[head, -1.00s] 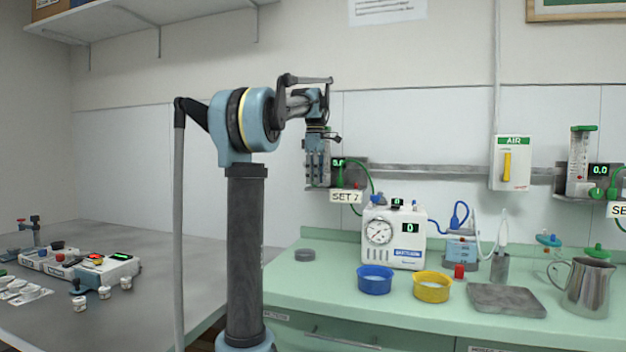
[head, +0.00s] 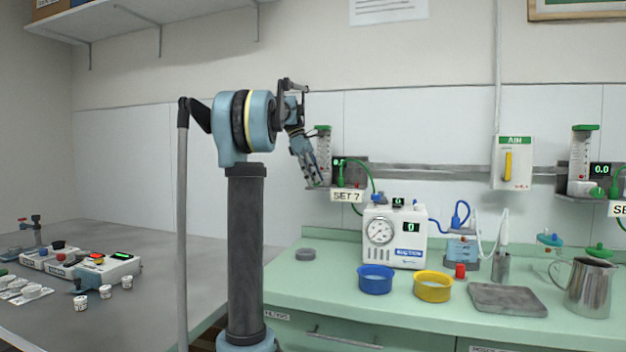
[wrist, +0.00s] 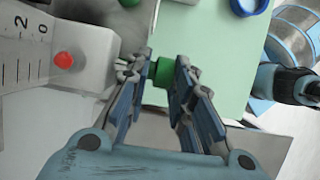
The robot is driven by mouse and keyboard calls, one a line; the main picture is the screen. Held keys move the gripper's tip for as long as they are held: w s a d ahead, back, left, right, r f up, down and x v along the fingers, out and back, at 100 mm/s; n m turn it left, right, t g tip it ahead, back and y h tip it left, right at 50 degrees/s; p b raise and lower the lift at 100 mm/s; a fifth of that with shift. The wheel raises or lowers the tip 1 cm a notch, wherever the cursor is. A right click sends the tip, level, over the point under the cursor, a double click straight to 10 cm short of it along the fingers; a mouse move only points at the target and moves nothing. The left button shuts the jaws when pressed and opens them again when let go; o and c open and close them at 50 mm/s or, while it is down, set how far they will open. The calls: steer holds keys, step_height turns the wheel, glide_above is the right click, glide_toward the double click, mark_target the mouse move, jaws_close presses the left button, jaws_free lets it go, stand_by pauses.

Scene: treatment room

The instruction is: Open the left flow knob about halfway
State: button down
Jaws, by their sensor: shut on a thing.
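The left flow meter (head: 323,150) is a clear scaled tube with a green top, on the wall rail above the SET 7 label (head: 345,196). The green flow knob (wrist: 164,73) sticks out of the meter's pale base block. My gripper (wrist: 160,66) is shut on this knob, one finger on each side. In the head view my gripper (head: 316,182) is at the meter's lower left and hides the knob.
A green-lit display (head: 338,163), partly hidden, and a green hose (head: 371,180) are beside the meter. A suction unit (head: 395,238), a blue bowl (head: 376,278) and a yellow bowl (head: 433,286) stand on the counter below. A second flow meter (head: 583,155) is at the right.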

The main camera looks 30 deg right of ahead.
steer(key=shift+w+a+f+g+h, duration=0.15)
steer(key=shift+a+f+g+h, duration=0.05)
steer(key=shift+g+h, duration=0.65)
steer(key=shift+w+a+f+g+h, duration=0.1)
steer(key=shift+a+f+g+h, duration=0.1)
steer(key=shift+g+h, duration=0.6)
steer(key=shift+g, duration=0.25)
steer(key=c, duration=1.5)
jaws_free()
steer(key=shift+r, duration=0.1)
steer(key=v, duration=1.2)
steer(key=shift+w, duration=0.15)
